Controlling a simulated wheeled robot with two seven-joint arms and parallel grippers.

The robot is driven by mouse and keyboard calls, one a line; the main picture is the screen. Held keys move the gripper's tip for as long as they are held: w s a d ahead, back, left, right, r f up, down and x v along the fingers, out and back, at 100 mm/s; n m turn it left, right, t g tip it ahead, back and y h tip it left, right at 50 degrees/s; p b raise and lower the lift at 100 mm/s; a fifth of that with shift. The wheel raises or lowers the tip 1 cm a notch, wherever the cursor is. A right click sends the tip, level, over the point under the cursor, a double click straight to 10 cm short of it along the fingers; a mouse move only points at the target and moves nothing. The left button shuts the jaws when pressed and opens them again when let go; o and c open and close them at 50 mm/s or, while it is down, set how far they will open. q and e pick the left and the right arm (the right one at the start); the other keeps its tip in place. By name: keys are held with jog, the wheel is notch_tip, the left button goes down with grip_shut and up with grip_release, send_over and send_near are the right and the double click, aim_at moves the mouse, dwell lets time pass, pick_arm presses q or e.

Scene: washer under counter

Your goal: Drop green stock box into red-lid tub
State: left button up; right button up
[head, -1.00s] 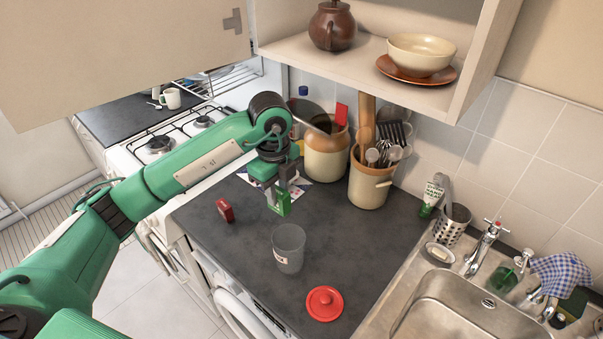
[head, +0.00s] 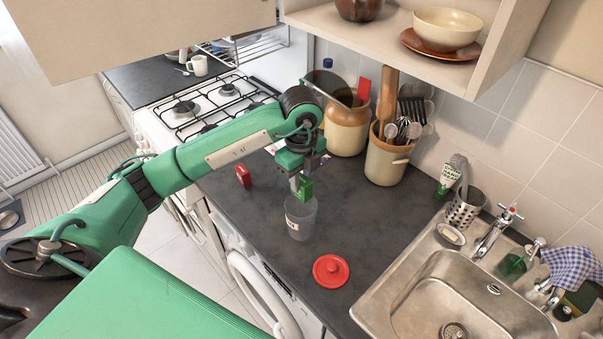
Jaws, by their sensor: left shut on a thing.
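The green stock box (head: 306,190) is held in my left gripper (head: 302,180), which is shut on it. The gripper points down and holds the box at the mouth of the grey translucent tub (head: 300,222). The box overlaps the tub's rim in the head view; I cannot tell whether its lower end is inside. The tub stands upright and open on the dark counter, with a pale label on its side. The red lid (head: 331,270) lies flat on the counter in front of the tub. My right gripper is not in view.
A small red box (head: 243,176) is on the counter left of the tub. Crocks (head: 389,160) with utensils stand at the back. The sink (head: 440,295) is at the right, and a shelf (head: 400,55) overhangs the back. The counter right of the tub is clear.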

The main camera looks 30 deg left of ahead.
aim_at(301, 193)
pick_arm(q)
notch_tip(301, 193, down, 6)
jog(key=b, duration=0.3)
jog(key=o, duration=1.1)
jog(key=shift+r, duration=0.15)
notch_tip(301, 193, up, 7)
jog(key=p, duration=0.4)
jog(key=shift+f, duration=0.2)
